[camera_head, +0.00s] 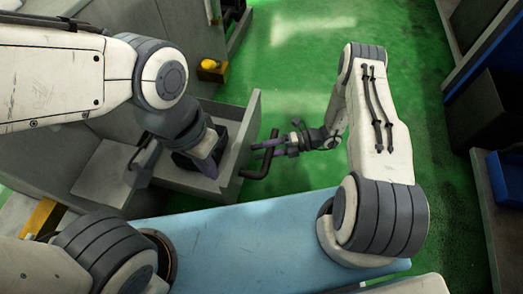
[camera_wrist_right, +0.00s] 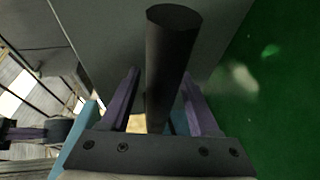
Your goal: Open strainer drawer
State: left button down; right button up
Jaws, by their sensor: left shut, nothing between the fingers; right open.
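The grey strainer drawer (camera_head: 180,182) stands out from the machine, with its open top and part of its inside showing. A black bar handle (camera_head: 262,160) is on its front panel. My right gripper (camera_head: 270,147) is at the handle from the right. In the right wrist view the dark handle bar (camera_wrist_right: 168,70) runs between its two parted purple fingers, which are open on either side of it. Whether they touch the bar is unclear. My left gripper (camera_head: 209,146) is shut and empty above the drawer, behind its front panel.
The grey machine body (camera_head: 50,150) fills the left side. A yellow part (camera_head: 212,66) sits beyond the drawer. The green floor (camera_head: 300,80) is open beyond and to the right of the drawer. Dark cabinets and a blue bin (camera_head: 507,175) line the right edge.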

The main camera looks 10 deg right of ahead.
jog(key=d+r+p, duration=0.1)
jog(key=d+p, duration=0.2)
jog(key=d, duration=0.7)
jog(key=shift+s+r, duration=0.2)
jog(key=shift+r, duration=0.2)
jog(key=s+a+r+n+g+h+p, duration=0.2)
jog(key=a+r+n+g+h, duration=0.25)
jog(key=r+n, duration=0.7)
jog(key=s+a+r+n+g+h+p, duration=0.25)
jog(key=a+r+n+h, duration=0.3)
jog(key=r+n, duration=0.55)
jog(key=s+a+r+n+t+h+p, duration=0.2)
jog(key=s+r+n+t+h+p, duration=0.1)
jog(key=s+r+n, duration=0.55)
jog(key=s+a+r+n+t+h+p, duration=0.15)
jog(key=s+r+n+t, duration=0.3)
jog(key=r+n, duration=0.75)
notch_tip(320, 180, up, 35)
jog(key=n+g+p, duration=0.1)
jog(key=p, duration=3.7)
jog(key=shift+s, duration=0.3)
